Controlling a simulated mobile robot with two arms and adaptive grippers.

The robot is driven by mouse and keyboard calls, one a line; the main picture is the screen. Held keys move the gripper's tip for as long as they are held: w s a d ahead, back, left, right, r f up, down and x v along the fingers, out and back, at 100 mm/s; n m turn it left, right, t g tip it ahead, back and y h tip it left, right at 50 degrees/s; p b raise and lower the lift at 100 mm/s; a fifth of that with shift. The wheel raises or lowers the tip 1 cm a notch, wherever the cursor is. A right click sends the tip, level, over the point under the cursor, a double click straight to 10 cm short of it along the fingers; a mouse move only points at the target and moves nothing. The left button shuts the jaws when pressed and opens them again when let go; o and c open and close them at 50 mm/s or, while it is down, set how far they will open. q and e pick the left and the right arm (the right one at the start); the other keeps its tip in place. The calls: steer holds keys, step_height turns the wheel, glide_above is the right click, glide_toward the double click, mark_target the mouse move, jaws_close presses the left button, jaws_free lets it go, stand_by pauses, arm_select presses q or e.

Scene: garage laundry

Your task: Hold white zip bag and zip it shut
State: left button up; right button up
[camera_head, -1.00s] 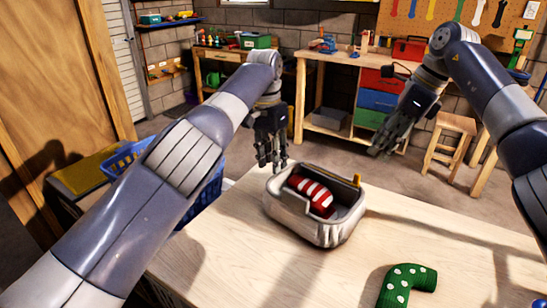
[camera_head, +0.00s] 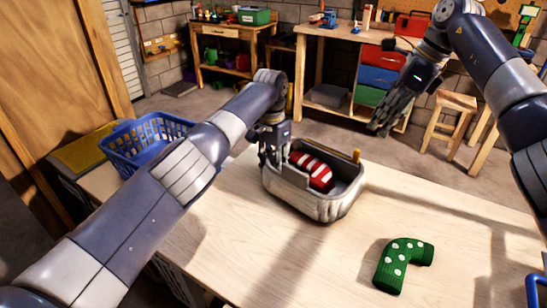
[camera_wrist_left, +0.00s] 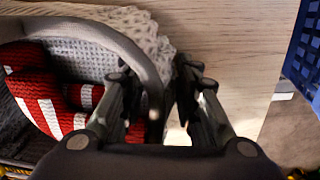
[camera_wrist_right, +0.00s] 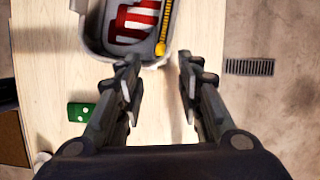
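The white zip bag (camera_head: 318,207) stands open on the wooden table, its yellow zip pull (camera_head: 356,155) at the far right corner. A red and white striped knitted item (camera_head: 313,171) lies inside it. My left gripper (camera_head: 273,165) is at the bag's left wall; in the left wrist view its fingers (camera_wrist_left: 160,100) are apart, with the bag's rim (camera_wrist_left: 135,50) beside and partly between them. I cannot tell if they touch it. My right gripper (camera_head: 380,130) is open and empty, in the air beyond the bag to the right. The zip pull also shows in the right wrist view (camera_wrist_right: 160,48).
A green sock with white dots (camera_head: 402,264) lies at the table's front right. A blue basket (camera_head: 150,140) stands to the left beside a yellow item (camera_head: 85,150). A wooden stool (camera_head: 450,128) stands on the floor behind. The table (camera_head: 290,262) is clear around the bag.

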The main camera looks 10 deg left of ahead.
arm_select(q)
steer(key=shift+f, duration=0.1)
jaws_close()
steer(key=shift+a, duration=0.1)
arm_select(e)
steer(key=n+t+h, duration=0.3)
steer(key=n+h, duration=0.3)
steer(key=n, duration=0.9)
glide_toward(357, 150)
steer(key=x, duration=0.9)
steer(key=shift+f, duration=0.1)
